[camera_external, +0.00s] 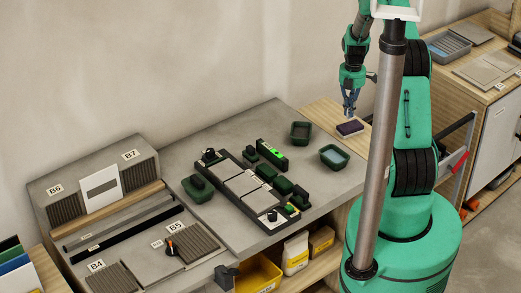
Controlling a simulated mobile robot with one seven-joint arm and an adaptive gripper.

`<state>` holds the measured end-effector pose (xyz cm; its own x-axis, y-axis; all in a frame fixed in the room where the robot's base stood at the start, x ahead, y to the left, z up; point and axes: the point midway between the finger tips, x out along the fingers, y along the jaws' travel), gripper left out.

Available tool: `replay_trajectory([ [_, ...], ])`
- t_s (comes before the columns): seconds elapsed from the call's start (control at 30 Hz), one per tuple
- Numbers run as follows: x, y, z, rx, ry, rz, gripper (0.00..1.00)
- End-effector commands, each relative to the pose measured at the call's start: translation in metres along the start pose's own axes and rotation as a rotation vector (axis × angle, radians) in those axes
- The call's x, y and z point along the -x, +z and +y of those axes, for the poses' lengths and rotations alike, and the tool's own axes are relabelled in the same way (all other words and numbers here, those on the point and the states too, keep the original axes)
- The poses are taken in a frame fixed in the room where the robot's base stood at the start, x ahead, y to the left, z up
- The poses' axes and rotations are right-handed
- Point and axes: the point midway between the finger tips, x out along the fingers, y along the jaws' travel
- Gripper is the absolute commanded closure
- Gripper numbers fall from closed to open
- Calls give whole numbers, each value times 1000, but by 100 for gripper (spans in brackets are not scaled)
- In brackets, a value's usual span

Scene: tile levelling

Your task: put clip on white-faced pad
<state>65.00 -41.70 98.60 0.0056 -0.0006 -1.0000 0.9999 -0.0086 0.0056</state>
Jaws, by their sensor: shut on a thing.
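My gripper (349,113) points down at the right of the bench. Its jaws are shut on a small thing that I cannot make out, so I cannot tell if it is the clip. Just below and apart from the fingertips, as far as this view shows, lies a dark purple block with a pale lower edge (350,128). A small white face with a dark piece on it (272,220) shows at the near end of the tile row. I cannot tell which is the pad.
Grey tiles (243,183) lie in a dark frame. A green-lit level (271,155) stands behind them. Dark green trays (300,132), (334,157) and (197,189) stand around. Labelled ribbed blocks (195,243) are at the left. Bare grey bench (225,138) lies behind the frame.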

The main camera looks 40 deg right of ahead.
Motion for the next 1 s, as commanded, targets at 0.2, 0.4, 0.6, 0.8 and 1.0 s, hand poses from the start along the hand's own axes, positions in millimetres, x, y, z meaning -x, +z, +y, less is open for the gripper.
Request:
replay_trajectory([
  [0.2, 0, 0, 0, 0, 0, 0, 100],
  [0.4, -8, -1, -1, 0, -2, 1, 100],
  [0.6, -28, 0, -1, 0, -2, 1, 100],
  [0.8, -35, 0, 0, 0, 1, 0, 100],
  [1.0, -35, 0, 0, 0, 0, 0, 100],
])
